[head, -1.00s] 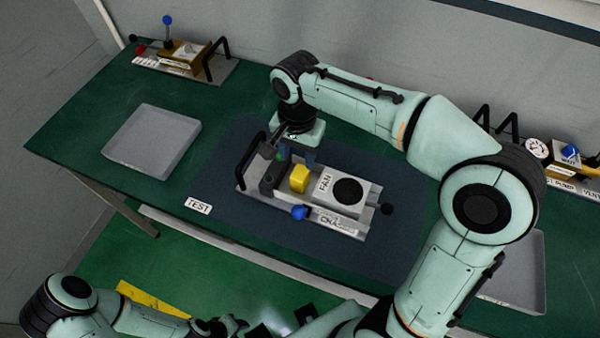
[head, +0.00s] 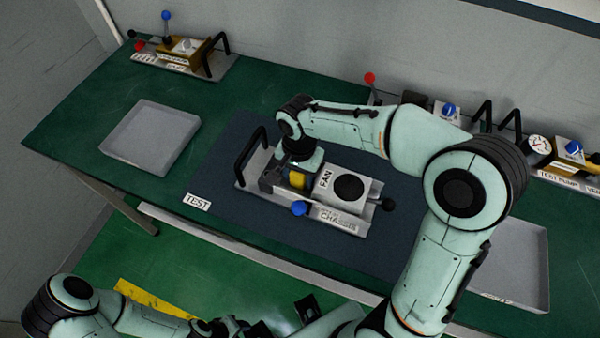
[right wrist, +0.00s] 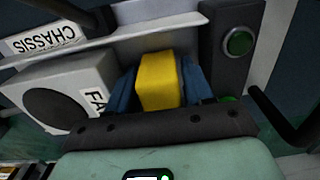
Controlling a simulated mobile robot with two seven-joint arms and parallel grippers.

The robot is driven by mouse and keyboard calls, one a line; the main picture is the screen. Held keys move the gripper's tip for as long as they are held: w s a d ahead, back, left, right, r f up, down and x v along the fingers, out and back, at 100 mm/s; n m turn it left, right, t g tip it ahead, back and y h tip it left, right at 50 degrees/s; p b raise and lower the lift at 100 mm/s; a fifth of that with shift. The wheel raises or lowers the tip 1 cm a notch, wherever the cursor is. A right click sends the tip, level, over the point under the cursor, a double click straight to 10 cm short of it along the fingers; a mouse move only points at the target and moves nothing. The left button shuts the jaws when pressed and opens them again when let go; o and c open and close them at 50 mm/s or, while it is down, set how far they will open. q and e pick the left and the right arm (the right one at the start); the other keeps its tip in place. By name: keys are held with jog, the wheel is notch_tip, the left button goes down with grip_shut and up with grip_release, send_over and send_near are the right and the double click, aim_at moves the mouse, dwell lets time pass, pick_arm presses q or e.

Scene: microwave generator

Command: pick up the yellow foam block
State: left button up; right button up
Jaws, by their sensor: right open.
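The yellow foam block (head: 297,180) sits on the chassis (head: 338,217), between the dark switch block and the white fan box (head: 340,190). My right gripper (head: 298,178) is above the chassis with its fingers pointing down around the block. In the right wrist view the yellow foam block (right wrist: 159,80) stands between the two blue fingers of my right gripper (right wrist: 158,85), one on each side. The fingers are open; whether either touches the block I cannot tell. In the head view the gripper partly hides the block. My left arm shows at the lower left; its fingers are not clear.
The chassis rests on a dark mat (head: 230,180) beside a TEST label (head: 197,202). A black handle (head: 251,156) rises at its left end. An empty grey tray (head: 152,136) lies left, another tray (head: 520,265) right. Other devices stand along the wall.

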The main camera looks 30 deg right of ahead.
jog(key=c, duration=0.7)
jog(key=shift+r, duration=0.1)
